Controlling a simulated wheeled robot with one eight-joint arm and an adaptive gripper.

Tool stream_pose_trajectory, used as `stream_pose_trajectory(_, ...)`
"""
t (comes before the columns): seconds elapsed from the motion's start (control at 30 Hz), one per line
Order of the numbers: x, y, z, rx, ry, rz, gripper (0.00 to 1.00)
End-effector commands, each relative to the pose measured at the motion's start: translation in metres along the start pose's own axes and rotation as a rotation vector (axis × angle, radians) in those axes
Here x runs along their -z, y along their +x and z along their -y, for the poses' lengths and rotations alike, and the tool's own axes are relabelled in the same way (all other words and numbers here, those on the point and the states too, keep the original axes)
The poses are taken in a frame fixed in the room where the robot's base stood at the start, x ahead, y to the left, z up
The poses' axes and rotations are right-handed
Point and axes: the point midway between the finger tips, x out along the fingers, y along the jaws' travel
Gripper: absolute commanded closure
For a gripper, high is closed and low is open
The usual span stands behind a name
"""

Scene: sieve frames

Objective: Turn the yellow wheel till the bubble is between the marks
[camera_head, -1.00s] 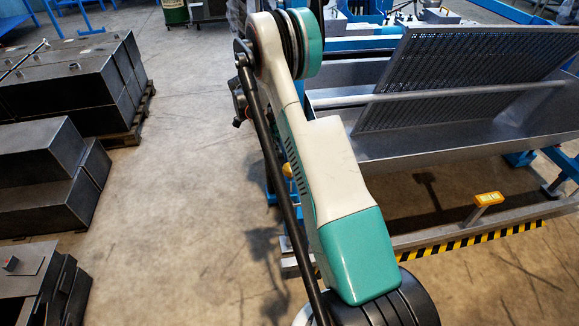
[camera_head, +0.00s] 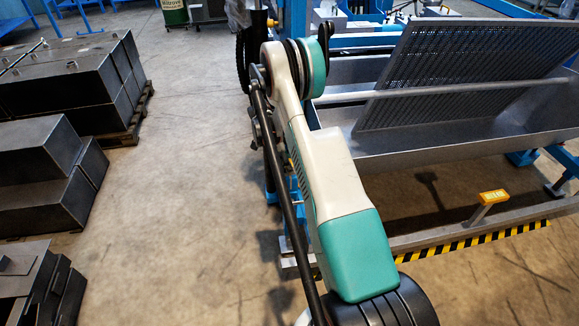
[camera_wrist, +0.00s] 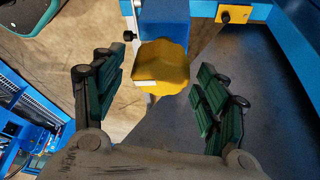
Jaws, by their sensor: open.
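The yellow wheel (camera_wrist: 163,67) shows in the wrist view, just below a blue post, with a small pale mark on its face. My gripper (camera_wrist: 152,85) is open, its two dark green fingers standing to the left and right of the wheel and apart from it. Whether the wheel lies fully between the fingertips in depth, I cannot tell. In the head view my arm stretches away from the camera and its far end hides the wheel and the gripper. I cannot make out the bubble or its marks in either view.
A grey metal trough (camera_head: 440,150) with a tilted perforated sieve panel (camera_head: 450,70) stands right of my arm. A yellow-topped pedal (camera_head: 492,197) and a striped bar (camera_head: 475,241) are in front. Dark metal boxes (camera_head: 70,85) stand at left, with bare floor between.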

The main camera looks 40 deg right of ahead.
Motion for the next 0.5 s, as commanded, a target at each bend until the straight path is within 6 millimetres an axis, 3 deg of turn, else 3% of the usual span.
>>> stream_pose_trajectory(0.37,0.0002,0.0070,0.0000,0.000,0.000,0.000,0.33)
stream_pose_trajectory(0.4,0.0002,0.0069,0.0000,0.000,0.000,0.000,0.35)
stream_pose_trajectory(0.5,0.0001,0.0069,0.0000,0.000,0.000,0.000,0.58)
